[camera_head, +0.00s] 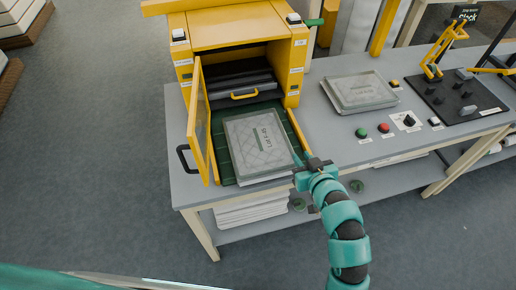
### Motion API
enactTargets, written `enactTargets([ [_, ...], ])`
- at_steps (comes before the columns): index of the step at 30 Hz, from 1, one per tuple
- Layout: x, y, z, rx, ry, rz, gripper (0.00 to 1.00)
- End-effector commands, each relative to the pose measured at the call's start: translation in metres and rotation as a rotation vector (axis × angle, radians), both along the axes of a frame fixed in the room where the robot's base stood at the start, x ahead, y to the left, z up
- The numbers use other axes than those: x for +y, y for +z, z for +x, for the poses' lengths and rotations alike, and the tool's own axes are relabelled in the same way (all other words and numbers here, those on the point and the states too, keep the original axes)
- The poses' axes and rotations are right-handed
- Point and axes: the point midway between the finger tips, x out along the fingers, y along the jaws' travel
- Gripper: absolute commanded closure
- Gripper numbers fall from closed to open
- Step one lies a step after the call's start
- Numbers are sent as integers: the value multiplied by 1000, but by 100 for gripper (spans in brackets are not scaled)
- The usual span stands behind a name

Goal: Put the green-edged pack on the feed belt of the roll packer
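A grey-white flat pack (255,150) with a green-lettered label lies on the dark green feed belt (221,145) in front of the yellow roll packer (240,32). It lies slightly turned, and its near edge shows pale layers. My gripper (303,167) is at the pack's near right corner, close to or touching it. The fingers are too small and partly hidden to tell if they are open or shut. Similar packs (362,90) lie stacked on the grey table to the right; I cannot clearly make out a green edge on them.
The packer's yellow-framed door (201,120) stands open on the left of the belt, with a black handle (185,158). Green and red buttons (383,127) and a knob sit on the table at right. A black mat (455,98) with yellow-handled tools lies farther right.

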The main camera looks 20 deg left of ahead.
Motion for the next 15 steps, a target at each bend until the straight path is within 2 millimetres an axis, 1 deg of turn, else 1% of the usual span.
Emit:
enactTargets([
  [1,3,-7,4,-4,1,2,78],
  [7,11,-13,15,-3,1,3,78],
  [8,13,-12,19,-2,1,2,78],
  [12,26,-18,36,4,2,0,78],
  [15,32,-22,46,3,1,-1,78],
])
